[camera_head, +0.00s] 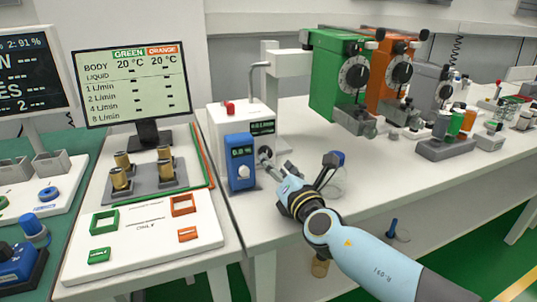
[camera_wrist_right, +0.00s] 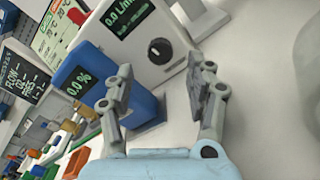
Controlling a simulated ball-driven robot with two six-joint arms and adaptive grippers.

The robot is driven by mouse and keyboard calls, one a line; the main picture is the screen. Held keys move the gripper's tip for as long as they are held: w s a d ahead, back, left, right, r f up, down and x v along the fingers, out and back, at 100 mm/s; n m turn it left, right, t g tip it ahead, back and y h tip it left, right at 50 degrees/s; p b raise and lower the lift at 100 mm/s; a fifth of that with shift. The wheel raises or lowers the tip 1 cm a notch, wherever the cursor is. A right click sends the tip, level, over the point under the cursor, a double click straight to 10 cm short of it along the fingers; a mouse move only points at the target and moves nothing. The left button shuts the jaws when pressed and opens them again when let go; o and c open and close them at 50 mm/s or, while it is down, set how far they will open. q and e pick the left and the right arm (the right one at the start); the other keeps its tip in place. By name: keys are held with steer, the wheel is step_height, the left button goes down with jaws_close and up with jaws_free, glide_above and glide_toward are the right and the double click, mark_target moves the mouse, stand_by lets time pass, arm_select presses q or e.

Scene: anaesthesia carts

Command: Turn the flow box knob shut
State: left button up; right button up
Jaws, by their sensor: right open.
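The white flow box (camera_head: 221,121) stands on the white table, behind and beside a blue box. In the right wrist view the flow box (camera_wrist_right: 130,52) shows a display reading 0.0 L/min and a round dark knob (camera_wrist_right: 160,50) with a white mark. The knob also shows in the head view (camera_head: 264,153), partly hidden close to my fingertips. My right gripper (camera_head: 276,170) is open in front of the knob. In the right wrist view the fingers (camera_wrist_right: 161,90) are spread with nothing between them, and the knob is beyond the tips. My left gripper is out of view.
The blue box (camera_head: 240,166), reading 0.0 %, stands close left of the gripper; in the wrist view it (camera_wrist_right: 90,85) is right by one finger. Green (camera_head: 328,75) and orange dial units are farther back.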

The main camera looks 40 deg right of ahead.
mark_target(268, 155)
steer(key=x, duration=0.5)
steer(key=shift+d, duration=0.1)
